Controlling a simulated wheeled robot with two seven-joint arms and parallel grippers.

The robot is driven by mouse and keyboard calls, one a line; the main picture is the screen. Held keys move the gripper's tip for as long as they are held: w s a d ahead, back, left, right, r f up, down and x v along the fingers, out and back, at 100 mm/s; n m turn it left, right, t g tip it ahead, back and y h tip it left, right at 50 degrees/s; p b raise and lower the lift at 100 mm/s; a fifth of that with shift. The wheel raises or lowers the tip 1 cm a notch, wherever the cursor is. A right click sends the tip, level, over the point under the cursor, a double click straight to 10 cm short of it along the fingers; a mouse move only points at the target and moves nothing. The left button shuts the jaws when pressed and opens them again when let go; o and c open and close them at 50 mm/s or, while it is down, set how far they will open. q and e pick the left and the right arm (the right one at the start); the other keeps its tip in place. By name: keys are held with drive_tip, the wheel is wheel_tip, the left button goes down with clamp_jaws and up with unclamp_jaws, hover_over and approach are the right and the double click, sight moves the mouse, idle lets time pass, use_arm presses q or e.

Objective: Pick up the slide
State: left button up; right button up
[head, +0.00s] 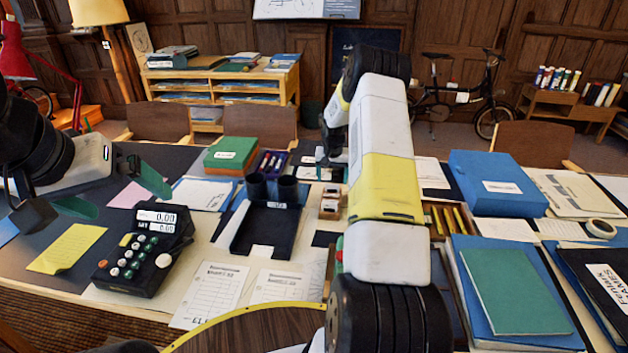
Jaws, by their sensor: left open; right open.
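I cannot pick out the slide with certainty; it may be too small to tell or hidden behind my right arm. Two small brown-and-white boxes (330,203) stand just left of that arm, mid-table. My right gripper (328,168) is at the far end of the arm, pointing down over the table behind these boxes; it is small, dark and partly hidden, and appears open and empty. My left gripper (116,193) is open and empty at the left, its green fingers spread above the dark mat, between the yellow sheet and the green box.
A black keypad device (140,255), a black tray (265,228) with two dark cups, a green box (231,155) and a blue box (497,183) crowd the table. Blue folders with a green book (512,290) lie at right. Printed sheets (211,294) lie in front.

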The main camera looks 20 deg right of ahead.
sight(332, 185)
drive_tip(key=x, duration=0.3)
drive_tip(key=shift+f, duration=0.25)
drive_tip(key=shift+c, duration=0.2)
